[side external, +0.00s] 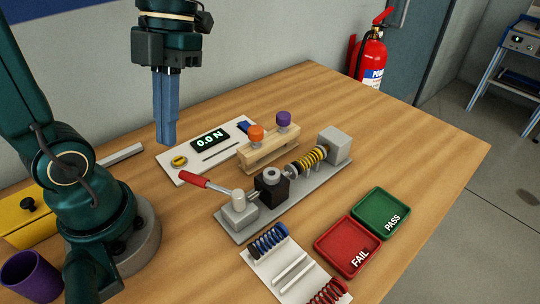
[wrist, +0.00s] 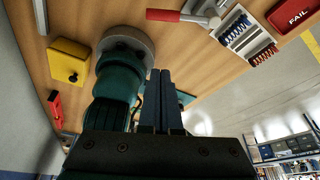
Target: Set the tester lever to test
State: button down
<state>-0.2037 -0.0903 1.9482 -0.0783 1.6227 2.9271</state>
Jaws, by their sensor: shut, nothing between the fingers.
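The tester (side external: 246,219) is a long grey base on the table with a dark block and a yellow spring at its far end. Its lever (side external: 202,184) has a red handle that points to the left from the near end. The red handle also shows at the top of the wrist view (wrist: 163,15). My gripper (side external: 166,140) hangs above the table, behind and to the left of the lever, apart from it. Its blue fingers are shut and empty; they also show in the wrist view (wrist: 160,74). I see no readable test marking by the lever.
A white panel (side external: 187,176) with a "0.0 N" display lies behind the tester. A wooden stand (side external: 268,152) holds orange and purple knobs. A spring tray (side external: 262,283), red FAIL tray (side external: 322,244) and green PASS tray (side external: 370,207) lie in front. A purple cup (side external: 30,275) stands left.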

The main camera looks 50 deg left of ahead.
aim_at(191, 176)
jog(key=shift+f, duration=0.15)
jog(key=shift+w+a+f, duration=0.1)
jog(key=shift+f, duration=2.4)
jog(key=shift+w+a+f, duration=0.1)
jog(key=shift+f, duration=2.4)
jog(key=shift+w+a, duration=0.3)
jog(key=shift+w, duration=0.25)
jog(key=shift+w+a, duration=0.2)
jog(key=shift+w, duration=0.3)
jog(key=shift+w+a, duration=0.15)
jog(key=shift+w, duration=0.3)
jog(key=shift+w+a, duration=0.15)
jog(key=shift+w, duration=1.1)
jog(key=shift+w+d, duration=0.2)
jog(key=shift+w, duration=0.95)
